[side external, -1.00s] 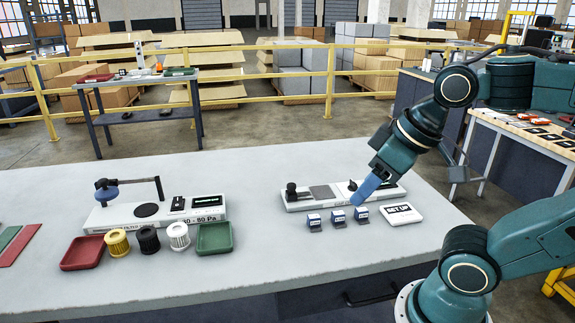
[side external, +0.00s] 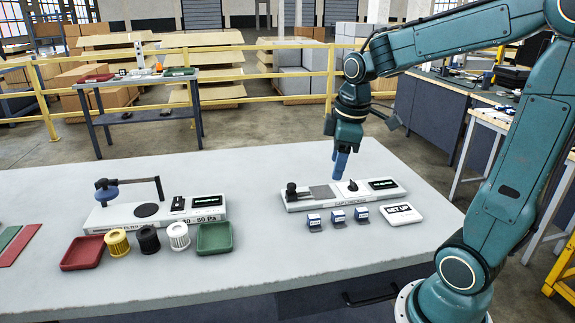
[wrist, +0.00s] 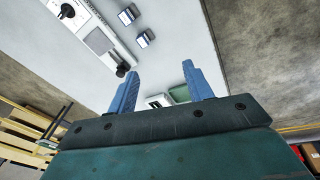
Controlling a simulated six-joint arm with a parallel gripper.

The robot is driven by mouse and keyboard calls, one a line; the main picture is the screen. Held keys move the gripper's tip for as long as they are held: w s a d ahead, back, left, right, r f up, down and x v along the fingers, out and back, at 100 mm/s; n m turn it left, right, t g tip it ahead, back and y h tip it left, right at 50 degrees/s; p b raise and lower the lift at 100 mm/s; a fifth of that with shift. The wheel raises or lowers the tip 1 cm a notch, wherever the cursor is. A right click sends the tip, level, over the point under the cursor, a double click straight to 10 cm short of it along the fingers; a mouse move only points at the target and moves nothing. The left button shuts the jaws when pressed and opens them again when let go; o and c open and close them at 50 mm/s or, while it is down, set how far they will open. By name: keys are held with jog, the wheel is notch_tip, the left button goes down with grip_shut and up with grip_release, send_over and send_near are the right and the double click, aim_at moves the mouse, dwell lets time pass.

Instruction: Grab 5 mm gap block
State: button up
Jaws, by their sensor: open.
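Three small blue-and-white gap blocks stand in a row on the grey table in the side external view: a left block (side external: 314,220), a middle block (side external: 337,215) and a right block (side external: 361,213). Their labels are too small to read, so I cannot tell which is 5 mm. My gripper (side external: 340,176) points down with blue fingers, above and behind the blocks, near the white gauge fixture (side external: 325,203). In the wrist view my gripper (wrist: 160,68) is open and empty. Two blocks (wrist: 127,15) (wrist: 145,38) show beyond the fingers there, clear of them.
A white SET UP panel (side external: 402,214) lies right of the blocks. To the left are a second white fixture (side external: 130,214), a red tray (side external: 82,254), several ribbed cylinders (side external: 149,240) and a green tray (side external: 214,239). The table front before the blocks is clear.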

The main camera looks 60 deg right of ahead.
jog(key=w+d+f+n+g, duration=0.2)
jog(key=w+d+f+n, duration=0.1)
jog(key=d+f, duration=0.4)
jog(key=d, duration=0.3)
jog(key=shift+d+n+y, duration=0.3)
jog(key=shift+y, duration=0.1)
jog(key=shift+f, duration=0.2)
send_over(339, 213)
jog(key=f, duration=0.8)
jog(key=shift+a+f, duration=0.1)
jog(key=shift+a, duration=0.1)
jog(key=shift+w+f, duration=0.1)
jog(key=shift+f, duration=0.15)
jog(key=shift+d+f, duration=0.2)
jog(key=shift+f, duration=2.25)
